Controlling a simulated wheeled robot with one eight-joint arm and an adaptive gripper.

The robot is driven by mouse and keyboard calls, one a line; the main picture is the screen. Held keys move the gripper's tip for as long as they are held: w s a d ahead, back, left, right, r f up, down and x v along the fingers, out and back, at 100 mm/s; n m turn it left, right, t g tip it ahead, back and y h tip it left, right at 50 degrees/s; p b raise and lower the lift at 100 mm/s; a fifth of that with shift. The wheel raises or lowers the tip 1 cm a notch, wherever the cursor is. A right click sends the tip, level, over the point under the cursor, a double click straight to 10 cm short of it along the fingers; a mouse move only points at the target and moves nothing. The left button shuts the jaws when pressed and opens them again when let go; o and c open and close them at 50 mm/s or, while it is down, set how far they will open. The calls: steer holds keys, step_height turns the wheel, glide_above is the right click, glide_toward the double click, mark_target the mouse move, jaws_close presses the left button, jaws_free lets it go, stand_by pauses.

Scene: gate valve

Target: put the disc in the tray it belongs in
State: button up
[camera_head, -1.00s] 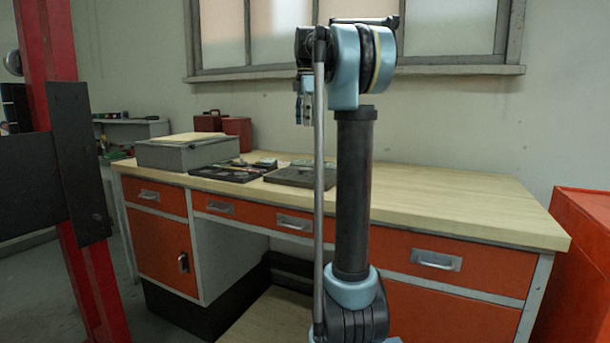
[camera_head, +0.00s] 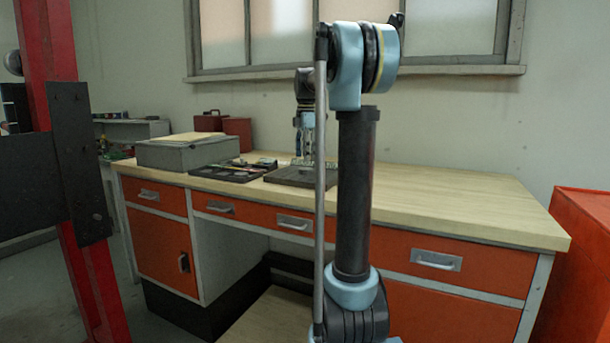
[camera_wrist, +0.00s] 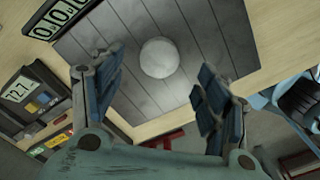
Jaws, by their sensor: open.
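A pale round disc (camera_wrist: 159,58) lies on a grey slatted board (camera_wrist: 205,75) in the wrist view. The board also shows on the bench in the head view (camera_head: 284,181), where I cannot make out the disc. My gripper (camera_wrist: 160,92) is open and empty, pointing down over the board. Its two blue-padded fingers stand apart on either side, just short of the disc in the picture. In the head view my gripper (camera_head: 304,155) is just above the board, partly hidden by my arm. A dark tray (camera_head: 212,175) with sections lies left of the board.
In the wrist view a black display with digits (camera_wrist: 58,16) sits at the board's corner. A grey box (camera_head: 185,155) stands left on the bench (camera_head: 440,205). The bench's right side is clear.

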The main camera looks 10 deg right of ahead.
mark_target(306, 168)
step_height(306, 168, down, 5)
steer(key=shift+w+r, duration=0.1)
stand_by(0.3)
steer(key=c, duration=1.6)
steer(key=shift+o, duration=0.2)
steer(key=shift+r, duration=0.1)
